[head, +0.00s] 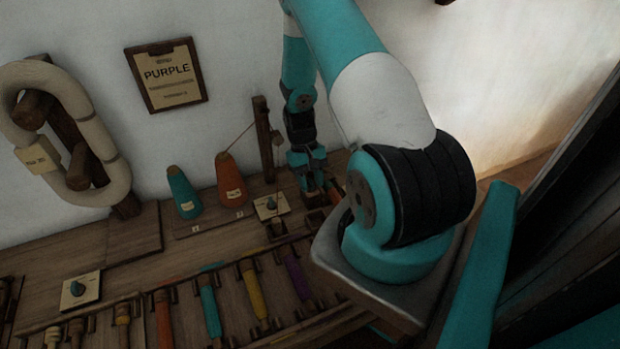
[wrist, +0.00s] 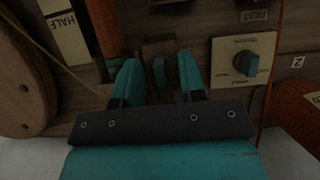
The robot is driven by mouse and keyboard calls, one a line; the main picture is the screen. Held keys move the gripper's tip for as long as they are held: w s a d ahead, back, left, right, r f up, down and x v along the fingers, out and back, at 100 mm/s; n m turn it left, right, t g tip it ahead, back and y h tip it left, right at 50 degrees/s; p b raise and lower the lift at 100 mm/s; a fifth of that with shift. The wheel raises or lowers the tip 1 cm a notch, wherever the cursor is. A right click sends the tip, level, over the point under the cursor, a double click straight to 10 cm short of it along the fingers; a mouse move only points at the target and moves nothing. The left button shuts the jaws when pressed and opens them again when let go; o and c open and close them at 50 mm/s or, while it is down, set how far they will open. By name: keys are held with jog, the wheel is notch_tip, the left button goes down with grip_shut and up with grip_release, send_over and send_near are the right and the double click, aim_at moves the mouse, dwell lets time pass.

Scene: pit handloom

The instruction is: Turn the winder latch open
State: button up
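My gripper (head: 311,176) is at the back of the bench, by a dark wooden post (head: 264,140). In the wrist view my gripper (wrist: 158,62) is open, with one teal finger on each side of a small dark teal tab (wrist: 160,76). The tab stands at a brown wooden block and looks like the winder latch. Gaps show on both sides of it, so the fingers do not appear to grip it. Its lower end is hidden by my gripper body. In the head view I cannot make out the tab.
A plate with a teal knob (wrist: 247,62) lies right of the fingers, below a REST label (wrist: 254,16). An orange cone (head: 231,182) and a teal cone (head: 184,193) stand left of my gripper. Several coloured bobbins lie in front. A PURPLE sign (head: 168,82) hangs behind.

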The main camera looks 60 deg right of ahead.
jog(key=shift+d, duration=0.1)
jog(key=v, duration=1.7)
jog(key=shift+r+b, duration=0.3)
jog(key=shift+b, duration=0.05)
jog(key=w+a+r+n+t+p, duration=0.1)
jog(key=a+r+n, duration=0.2)
jog(key=a+r, duration=0.5)
jog(key=a+r+n+t, duration=0.1)
jog(key=a+r+n, duration=0.25)
jog(key=a, duration=0.85)
jog(key=s+a+r+n+t+y, duration=0.1)
jog(key=s+a+r+n, duration=0.2)
jog(key=s+a, duration=0.5)
jog(key=s+a+r+n+t+p, duration=0.1)
jog(key=s+a+r+n, duration=0.2)
jog(key=s+a+r, duration=0.2)
jog(key=s+a, duration=0.3)
jog(key=a, duration=0.2)
jog(key=shift+s+a+r+n+y, duration=0.35)
jog(key=shift+y, duration=0.05)
